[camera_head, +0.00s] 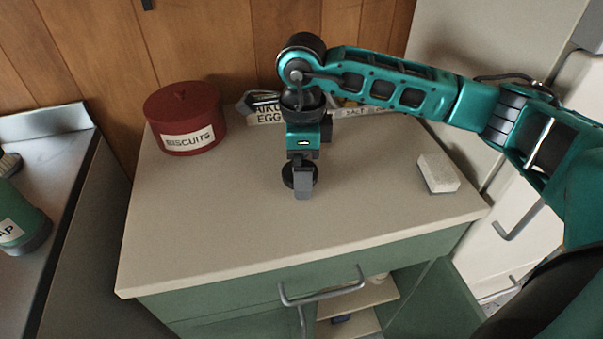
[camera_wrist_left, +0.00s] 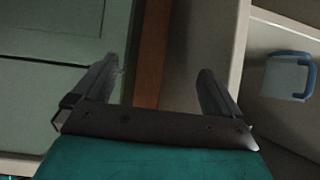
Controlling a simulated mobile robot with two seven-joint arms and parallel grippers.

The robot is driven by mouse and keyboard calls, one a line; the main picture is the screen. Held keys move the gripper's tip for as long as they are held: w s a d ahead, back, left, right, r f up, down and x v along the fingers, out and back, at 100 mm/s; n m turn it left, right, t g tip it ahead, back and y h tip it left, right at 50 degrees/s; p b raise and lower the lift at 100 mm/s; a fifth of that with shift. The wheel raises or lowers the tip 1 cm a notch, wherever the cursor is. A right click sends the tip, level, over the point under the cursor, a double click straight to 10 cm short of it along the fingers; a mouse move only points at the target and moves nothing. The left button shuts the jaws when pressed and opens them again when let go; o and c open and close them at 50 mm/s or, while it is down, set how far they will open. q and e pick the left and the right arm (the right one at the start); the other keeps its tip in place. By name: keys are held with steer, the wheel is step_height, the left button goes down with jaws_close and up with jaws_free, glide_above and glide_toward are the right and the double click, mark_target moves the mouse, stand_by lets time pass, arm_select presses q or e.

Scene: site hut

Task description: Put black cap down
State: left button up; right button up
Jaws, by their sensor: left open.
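The black cap (camera_head: 288,175) shows as a dark round shape at the middle of the countertop (camera_head: 230,225), partly hidden behind a finger of my right gripper (camera_head: 303,192). My right gripper points down, with its fingers at the cap, and looks shut on it. I cannot tell whether the cap touches the countertop. My left gripper (camera_wrist_left: 160,72) is open and empty in the left wrist view, facing green cabinet fronts, and is out of the head view.
A red biscuits tin (camera_head: 186,120) stands at the back left. Signs or packets, including an eggs label (camera_head: 270,117), are at the back behind my right arm. A pale block (camera_head: 438,174) lies at the right. The front of the countertop is clear. A blue-handled container (camera_wrist_left: 288,77) is right of my left gripper.

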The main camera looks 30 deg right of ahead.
steer(key=shift+r, duration=0.1)
steer(key=c, duration=1.2)
arm_select(q)
steer(key=shift+r, duration=0.3)
arm_select(e)
steer(key=shift+r, duration=0.1)
